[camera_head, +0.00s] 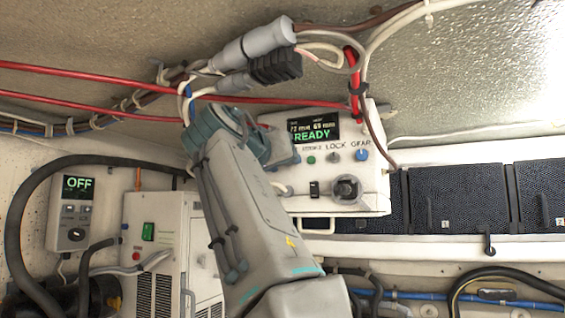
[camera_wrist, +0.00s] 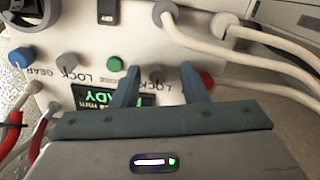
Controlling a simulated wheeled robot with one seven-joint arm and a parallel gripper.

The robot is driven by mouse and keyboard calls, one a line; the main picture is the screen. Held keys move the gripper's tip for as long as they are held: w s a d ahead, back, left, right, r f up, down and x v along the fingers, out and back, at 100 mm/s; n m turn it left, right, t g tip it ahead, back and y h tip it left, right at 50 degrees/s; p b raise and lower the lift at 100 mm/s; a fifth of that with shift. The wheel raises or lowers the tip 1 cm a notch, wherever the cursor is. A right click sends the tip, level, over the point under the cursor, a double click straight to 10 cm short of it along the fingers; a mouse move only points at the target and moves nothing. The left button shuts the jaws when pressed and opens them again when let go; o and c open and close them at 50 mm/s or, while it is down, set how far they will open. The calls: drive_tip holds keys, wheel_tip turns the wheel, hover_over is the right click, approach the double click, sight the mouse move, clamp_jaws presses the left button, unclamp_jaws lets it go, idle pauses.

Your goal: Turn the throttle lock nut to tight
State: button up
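A white control box (camera_head: 330,190) with a lit READY display hangs at centre right. It shows upside down in the wrist view. A grey knob (camera_head: 333,157) stands by the LOCK label, and shows in the wrist view (camera_wrist: 68,62). Another grey knob (camera_wrist: 155,75) sits beyond the green button, between my fingers; my arm hides it in the head view. I cannot tell which is the throttle lock nut, nor its setting. My gripper (camera_wrist: 159,72) is open, a finger on either side of that second knob; contact is unclear.
Beside the knobs are a green button (camera_wrist: 114,64), a blue GEAR knob (camera_head: 361,155) and a red knob (camera_wrist: 206,80). Grey connectors (camera_head: 255,45) and cables hang above my arm. A control unit reading OFF (camera_head: 72,210) is at left.

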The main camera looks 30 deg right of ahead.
drive_tip(key=b+v, duration=0.1)
drive_tip(key=v, duration=1.2)
drive_tip(key=shift+s+a+b, duration=0.25)
drive_tip(key=shift+a+b, duration=0.05)
drive_tip(key=shift+b, duration=0.1)
drive_tip(key=w+f+n+g+y, duration=0.1)
drive_tip(key=w+f+n+y, duration=0.15)
drive_tip(key=f, duration=0.75)
drive_tip(key=w+a+f+n+y, duration=0.1)
drive_tip(key=f+n+y, duration=0.2)
drive_tip(key=f, duration=0.7)
drive_tip(key=w+f+n+g+y, duration=0.1)
drive_tip(key=w+f+n+y, duration=0.15)
drive_tip(key=f, duration=0.75)
drive_tip(key=s+f+g+y, duration=0.2)
drive_tip(key=s+f, duration=0.3)
drive_tip(key=f, duration=0.5)
drive_tip(key=s+a+f+g+y, duration=0.1)
drive_tip(key=s+f+g+y, duration=0.1)
drive_tip(key=s+f, duration=0.4)
drive_tip(key=s+f+g+y, duration=0.2)
drive_tip(key=s+f, duration=0.3)
drive_tip(key=f, duration=1.1)
drive_tip(key=shift+s+a, duration=0.25)
drive_tip(key=shift+a, duration=0.05)
